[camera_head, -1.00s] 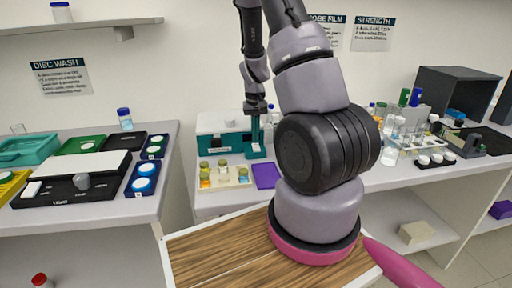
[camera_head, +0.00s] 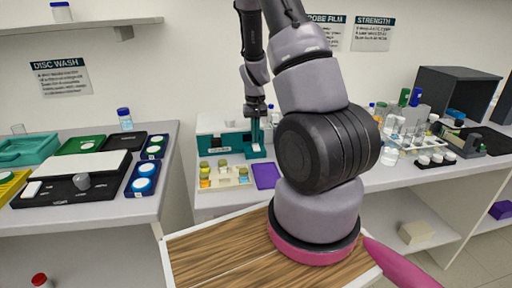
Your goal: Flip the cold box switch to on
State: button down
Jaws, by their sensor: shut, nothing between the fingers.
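My gripper (camera_head: 256,115) points down at the box's right end, in front of a teal upright part (camera_head: 256,139). It looks shut and empty. I cannot tell whether its fingertips touch anything.
A tray of small vials (camera_head: 223,176) and a purple pad (camera_head: 266,176) lie in front of the box. The left bench holds a white-topped device (camera_head: 75,168) and dishes. The right bench is crowded with bottles and a dark open box (camera_head: 458,90).

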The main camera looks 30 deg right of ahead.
jog(key=shift+f, duration=0.45)
jog(key=shift+r, duration=3.55)
